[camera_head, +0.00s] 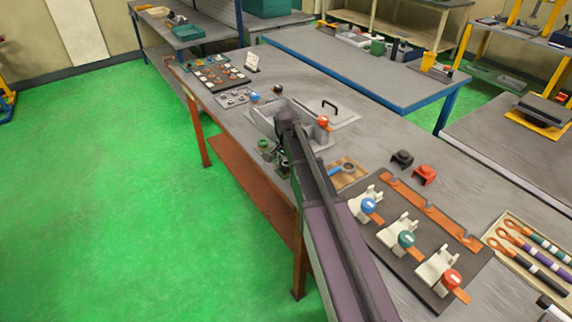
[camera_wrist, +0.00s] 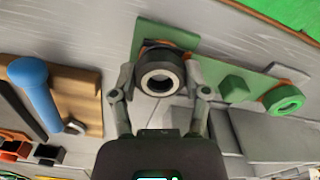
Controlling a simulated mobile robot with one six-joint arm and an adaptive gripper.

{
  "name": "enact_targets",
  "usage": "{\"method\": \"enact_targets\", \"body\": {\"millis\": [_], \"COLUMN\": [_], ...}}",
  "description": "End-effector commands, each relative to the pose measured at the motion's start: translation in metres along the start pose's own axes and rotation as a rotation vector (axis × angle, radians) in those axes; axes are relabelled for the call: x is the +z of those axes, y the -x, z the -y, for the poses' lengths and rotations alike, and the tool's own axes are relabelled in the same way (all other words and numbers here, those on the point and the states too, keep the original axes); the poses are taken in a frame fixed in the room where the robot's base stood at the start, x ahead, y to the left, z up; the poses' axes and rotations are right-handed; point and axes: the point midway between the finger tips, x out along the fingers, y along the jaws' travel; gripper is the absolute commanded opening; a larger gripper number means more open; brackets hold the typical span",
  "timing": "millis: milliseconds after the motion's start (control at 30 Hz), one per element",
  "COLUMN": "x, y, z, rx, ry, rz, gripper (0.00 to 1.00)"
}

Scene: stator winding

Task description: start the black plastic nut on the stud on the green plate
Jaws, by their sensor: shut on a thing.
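In the wrist view, my gripper (camera_wrist: 162,73) is shut on the black plastic nut (camera_wrist: 146,76), one finger on each side of it. The nut is a dark ring with its open hole facing the camera. It is over one end of the green plate (camera_wrist: 146,31), with an orange part showing beneath its edge. The stud is not clearly visible, so I cannot tell whether the nut is on it. In the head view the green plate (camera_head: 265,153) shows beside my arm, which hides most of the gripper and the nut.
A green ring (camera_wrist: 283,100) and a green block (camera_wrist: 235,86) are on the plate's other end. A blue-handled tool (camera_wrist: 36,92) lies on a wooden board (camera_wrist: 85,97).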

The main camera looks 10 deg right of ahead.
Motion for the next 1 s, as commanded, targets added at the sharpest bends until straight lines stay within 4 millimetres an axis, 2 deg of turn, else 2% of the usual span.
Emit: {"method": "enact_targets", "body": {"millis": [433, 800, 833, 933, 1000], "x": [0.001, 0.0012, 0.0013, 0.0011, 0.0009], "y": [-0.001, -0.001, -0.001, -0.0009, -0.0009], "z": [-0.0018, -0.0017, -0.0017, -0.0013, -0.001], "rx": [0.005, 0.005, 0.005, 0.004, 0.003], "ry": [-0.333, -0.377, -0.377, -0.376, -0.376], "rz": [0.001, 0.001, 0.001, 0.001, 0.001], "gripper": [0.22, 0.22, 0.69, 0.99, 1.0]}}
